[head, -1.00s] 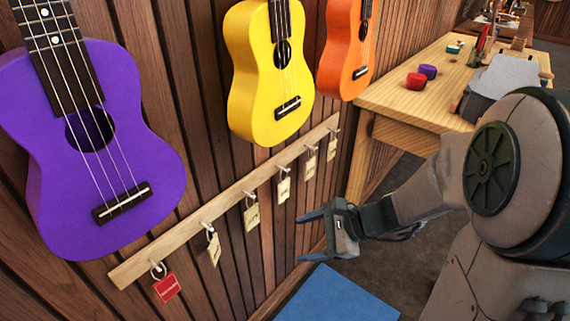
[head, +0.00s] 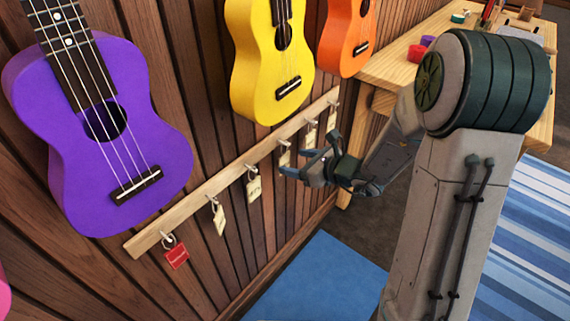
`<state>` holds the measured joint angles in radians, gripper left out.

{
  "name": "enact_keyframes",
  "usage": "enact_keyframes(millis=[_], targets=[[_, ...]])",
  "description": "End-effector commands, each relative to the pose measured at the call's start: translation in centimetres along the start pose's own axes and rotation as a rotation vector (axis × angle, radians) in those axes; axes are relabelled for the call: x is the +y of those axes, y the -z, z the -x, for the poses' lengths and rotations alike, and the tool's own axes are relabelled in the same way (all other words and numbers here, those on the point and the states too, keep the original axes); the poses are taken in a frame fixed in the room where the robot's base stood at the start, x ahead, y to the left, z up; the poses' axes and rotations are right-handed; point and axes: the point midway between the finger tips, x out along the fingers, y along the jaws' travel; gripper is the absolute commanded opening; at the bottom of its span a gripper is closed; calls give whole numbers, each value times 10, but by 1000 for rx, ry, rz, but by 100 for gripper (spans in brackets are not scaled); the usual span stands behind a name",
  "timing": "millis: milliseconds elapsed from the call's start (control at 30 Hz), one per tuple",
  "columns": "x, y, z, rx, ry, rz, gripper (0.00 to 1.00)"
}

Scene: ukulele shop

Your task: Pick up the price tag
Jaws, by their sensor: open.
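Several price tags hang from hooks on a slanting wooden rail (head: 200,195) on the wall. The nearest, at the lower left, is a red tag (head: 177,257). The others are cream: one tag (head: 219,219) beside the red one, another tag (head: 254,188) further along, and more towards the far end. My gripper (head: 291,163) is open and empty, its fingers pointing left towards the wall. In the picture its fingertips overlap the lower part of a cream tag (head: 284,157); I cannot tell whether they touch. The red tag is well away from my gripper.
A purple ukulele (head: 160,165), a yellow ukulele (head: 265,85) and an orange ukulele (head: 343,45) hang above the rail. A wooden workbench (head: 385,72) stands at the back right. A blue mat (head: 325,280) lies on the floor below.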

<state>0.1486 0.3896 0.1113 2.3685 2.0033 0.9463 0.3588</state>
Motion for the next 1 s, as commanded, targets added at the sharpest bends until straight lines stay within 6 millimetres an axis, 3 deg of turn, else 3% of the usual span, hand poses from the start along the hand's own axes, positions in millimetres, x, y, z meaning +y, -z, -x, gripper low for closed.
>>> enact_keyframes(millis=[233, 500, 733, 767, 900, 1000], targets=[[-1, 3, -17, 1, -2, 0, 67], [-3, 5, -54, 0, -3, 2, 67], [-3, 4, -56, 0, 0, 2, 67], [-4, 4, -56, 0, 0, 2, 62], [-3, 4, -56, 0, 0, 1, 23], [-3, 4, -56, 0, 0, 1, 20]])
